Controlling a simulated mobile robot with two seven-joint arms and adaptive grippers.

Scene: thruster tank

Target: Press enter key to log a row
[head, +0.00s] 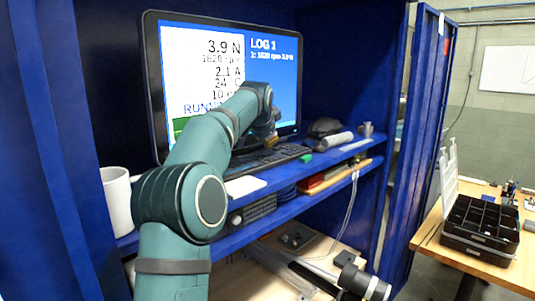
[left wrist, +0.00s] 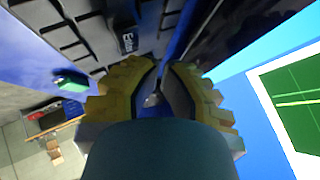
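The Enter key (left wrist: 127,40), with its printed label, shows on the dark keyboard just beyond my fingertips in the left wrist view. The black keyboard (head: 290,152) lies on the blue shelf below the monitor, partly hidden by my arm. My left gripper (head: 273,140) is at the keyboard, pointing down. In the left wrist view its yellowish fingers (left wrist: 160,68) are drawn together with nothing visible between them. I cannot tell whether they touch a key. The monitor (head: 275,75) reads LOG 1 with one row beneath, beside readings such as 3.9 N. My right gripper is not seen.
A white mug (head: 118,200) stands left on the blue shelf (head: 235,238). A green object (head: 305,158) lies close to the keyboard's front edge. A dark mouse-like item (head: 325,127) and small cup (head: 367,129) are at right. A wooden table (head: 480,255) holds a black divided box.

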